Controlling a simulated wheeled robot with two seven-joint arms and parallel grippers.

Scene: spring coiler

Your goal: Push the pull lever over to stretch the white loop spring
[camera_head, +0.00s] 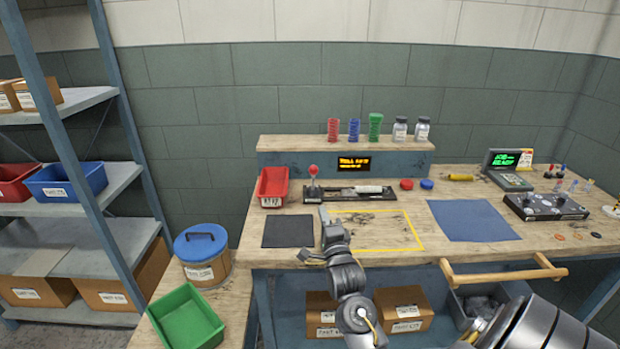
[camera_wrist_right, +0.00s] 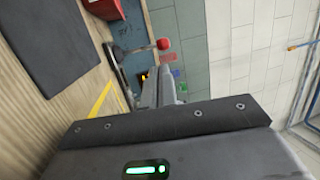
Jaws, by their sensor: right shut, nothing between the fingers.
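The pull lever (camera_head: 313,184) stands upright with its red knob at the left end of a dark stretching fixture (camera_head: 350,197) on the bench. Its red knob also shows in the right wrist view (camera_wrist_right: 163,44), beyond my fingers. The white loop spring (camera_head: 369,189) lies along the fixture, to the right of the lever. My right gripper (camera_head: 323,211) is shut and empty, just in front of the fixture and a little right of the lever. In the right wrist view the fingers (camera_wrist_right: 166,90) point toward the fixture. My left gripper is not in view.
A red bin (camera_head: 272,188) stands left of the lever. A black mat (camera_head: 288,231) and a yellow-taped area (camera_head: 400,247) lie in front. A raised shelf with a lit display (camera_head: 354,164) stands behind.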

